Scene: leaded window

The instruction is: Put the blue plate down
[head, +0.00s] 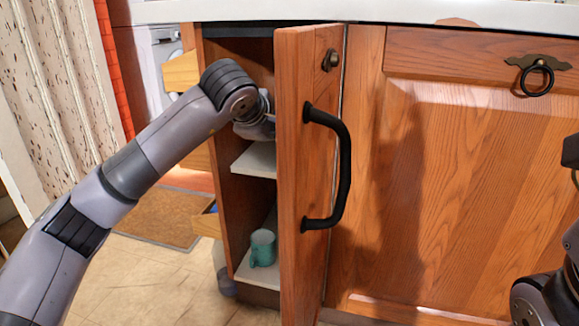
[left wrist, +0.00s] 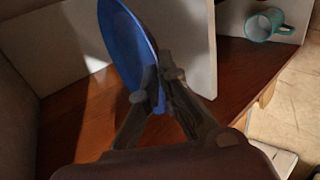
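The blue plate (left wrist: 128,42) stands on edge in the left wrist view, its lower rim between the fingers of my left gripper (left wrist: 158,88). The fingers look closed on that rim. In the head view my left arm reaches into the open cabinet, and its gripper and the plate are hidden behind the cabinet door (head: 300,180). The plate is close to a pale shelf board (left wrist: 190,35); I cannot tell whether they touch. Only part of my right arm shows at the right edge of the head view, and its finger state is not clear.
A teal mug (head: 263,248) stands on the lower shelf (head: 258,277) and also shows in the left wrist view (left wrist: 264,25). The upper shelf (head: 256,160) looks clear where visible. The open door with its black handle (head: 343,170) stands just right of my left arm.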

